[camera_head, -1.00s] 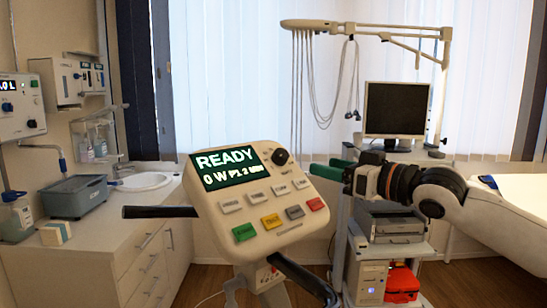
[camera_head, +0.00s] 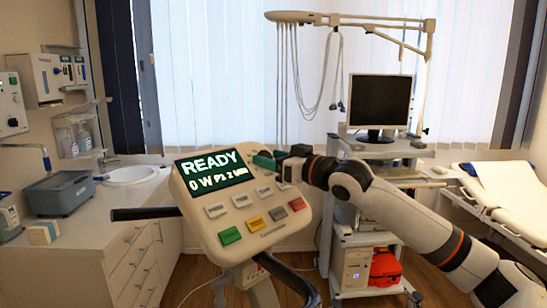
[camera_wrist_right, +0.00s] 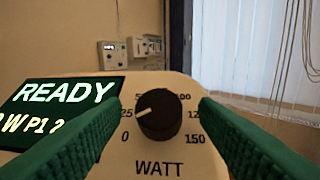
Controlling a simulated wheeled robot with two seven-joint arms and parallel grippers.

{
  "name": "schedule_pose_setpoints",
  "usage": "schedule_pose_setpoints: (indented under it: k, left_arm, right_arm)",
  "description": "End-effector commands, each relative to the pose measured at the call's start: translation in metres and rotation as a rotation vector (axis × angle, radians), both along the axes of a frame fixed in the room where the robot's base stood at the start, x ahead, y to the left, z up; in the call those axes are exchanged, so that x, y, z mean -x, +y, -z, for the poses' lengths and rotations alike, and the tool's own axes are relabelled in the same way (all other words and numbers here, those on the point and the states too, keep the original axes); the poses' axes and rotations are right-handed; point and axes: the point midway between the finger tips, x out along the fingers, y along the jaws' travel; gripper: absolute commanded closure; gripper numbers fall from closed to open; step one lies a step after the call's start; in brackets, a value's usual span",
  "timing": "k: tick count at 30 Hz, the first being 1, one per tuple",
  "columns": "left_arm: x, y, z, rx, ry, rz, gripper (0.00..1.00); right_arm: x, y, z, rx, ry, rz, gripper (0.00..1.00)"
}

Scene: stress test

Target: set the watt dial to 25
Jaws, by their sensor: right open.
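The control panel (camera_head: 240,225) is a beige tilted box; its screen (camera_head: 212,168) reads READY and 0 W. The watt dial (camera_wrist_right: 160,118) is a round black knob above the word WATT in the right wrist view, with a scale from 0 to 150. Its white mark is on the left side, pointing left and slightly down, between 0 and 25. My right gripper (camera_head: 267,160) has green fingers, open, one on each side of the dial with gaps visible in the wrist view. In the head view the gripper hides the dial. My left gripper is not in view.
Coloured and grey buttons (camera_head: 253,223) lie below the screen. A black handle bar (camera_head: 146,213) sticks out left of the panel. A trolley (camera_head: 365,222) with a monitor (camera_head: 378,103) stands behind, and a counter with a sink (camera_head: 131,175) is at the left.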

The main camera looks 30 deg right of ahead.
Motion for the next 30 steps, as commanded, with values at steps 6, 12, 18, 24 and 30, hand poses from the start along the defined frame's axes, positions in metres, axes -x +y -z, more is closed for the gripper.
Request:
schedule_pose_setpoints:
  k: [6,12,18,24,30]
  left_arm:
    - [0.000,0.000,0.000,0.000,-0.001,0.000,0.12]
    - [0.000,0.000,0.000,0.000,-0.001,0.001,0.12]
    - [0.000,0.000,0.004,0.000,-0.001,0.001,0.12]
    - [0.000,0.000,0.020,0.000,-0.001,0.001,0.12]
    - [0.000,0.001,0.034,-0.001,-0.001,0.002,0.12]
  right_arm:
    - [0.000,0.000,0.000,0.000,0.000,0.000,0.60]
    - [0.000,0.000,0.000,-0.001,0.000,0.000,0.90]
    - [0.001,0.001,0.002,-0.012,0.002,0.012,0.90]
    - [0.001,0.004,0.005,-0.063,0.013,0.073,0.90]
    - [0.002,0.007,0.003,-0.152,0.034,0.186,0.90]
